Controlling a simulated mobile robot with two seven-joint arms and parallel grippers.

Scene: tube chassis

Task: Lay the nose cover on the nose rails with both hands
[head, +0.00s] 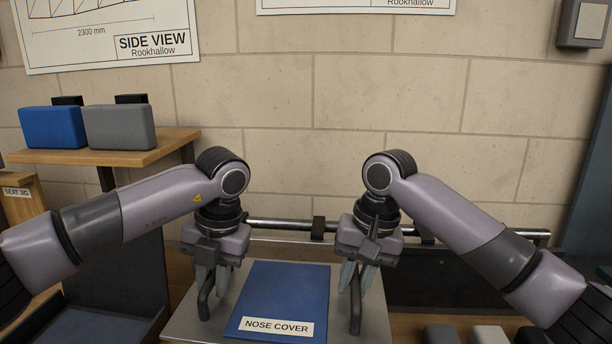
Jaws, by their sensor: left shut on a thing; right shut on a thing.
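The nose cover (286,289) shows as a blue panel labelled "NOSE COVER", lying over a flat grey plate at the bottom centre. A dark upright handle stands at each side of the blue panel. My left gripper (211,281) points down and is shut on the left handle (204,304). My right gripper (356,280) points down and is shut on the right handle (354,314). The near edge of the plate is cut off by the picture. I cannot tell what the plate rests on, and no part is clearly recognisable as the nose rails.
A metal tube (280,224) with dark clamps runs across behind the grippers. A wooden shelf (150,148) at left holds a blue block (52,127) and a grey block (119,127). Small grey and white blocks (489,335) lie at bottom right. A brick wall closes the back.

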